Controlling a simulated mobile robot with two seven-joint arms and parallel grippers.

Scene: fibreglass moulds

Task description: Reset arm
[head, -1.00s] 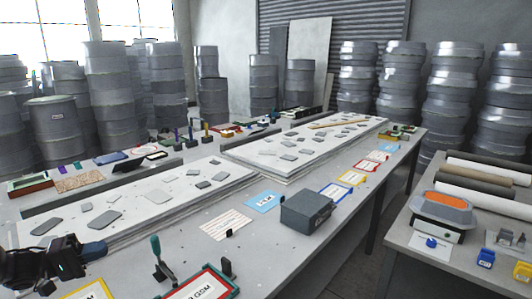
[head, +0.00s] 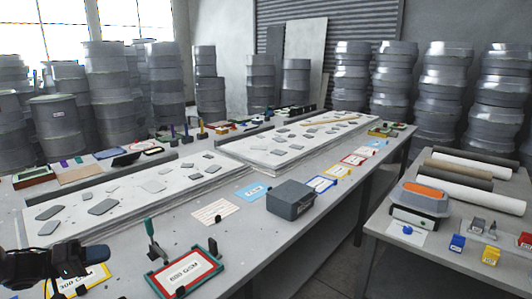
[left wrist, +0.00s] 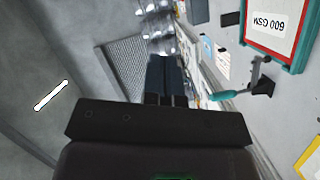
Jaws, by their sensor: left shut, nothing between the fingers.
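My left gripper (head: 92,252) is at the lower left of the head view, above the near left corner of the long table (head: 235,212). It is shut and empty. In the left wrist view its dark fingers (left wrist: 167,80) are together, with nothing between them. Below it in the head view lies a yellow-framed card (head: 88,278), partly covered by the gripper. My right gripper shows in neither view.
A green-handled tool (head: 150,238) stands beside a red-and-green framed "600 GSM" card (head: 185,270). A grey box (head: 290,199) sits near the table's front edge. Two white boards (head: 130,192) (head: 292,142) carry grey pieces. A second table (head: 445,250) stands right, across a gap.

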